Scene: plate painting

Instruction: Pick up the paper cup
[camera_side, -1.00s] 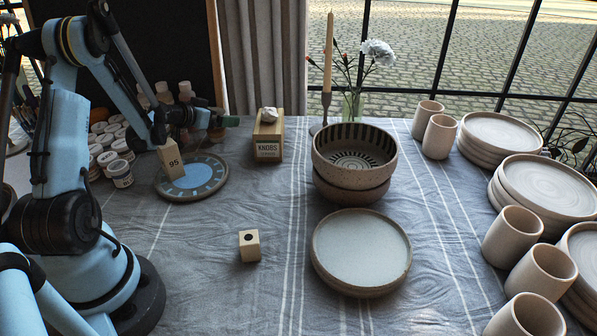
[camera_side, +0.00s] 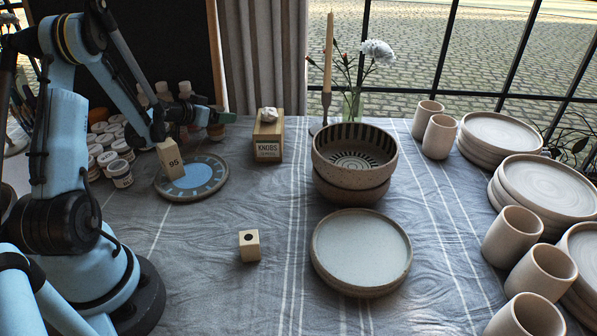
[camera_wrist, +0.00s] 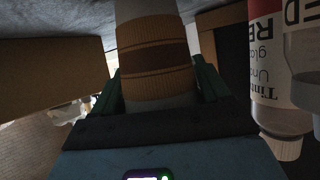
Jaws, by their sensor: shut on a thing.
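In the wrist view, the paper cup (camera_wrist: 155,50) is pale with a brown ribbed sleeve and a darker band. My gripper (camera_wrist: 160,88) is shut on it, with a dark green finger on each side. The cup's far end runs out of the top of the picture. In the side view, my gripper (camera_side: 222,117) is at the back left among the paint bottles, behind the blue-painted plate. I cannot clearly make out the cup there.
The blue-painted plate (camera_side: 211,185) and the wooden block marked 95 (camera_side: 170,159) are close in front of my gripper. Paint jars (camera_side: 120,173) stand to the left. A labelled bottle (camera_wrist: 268,75) is close at right in the wrist view.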

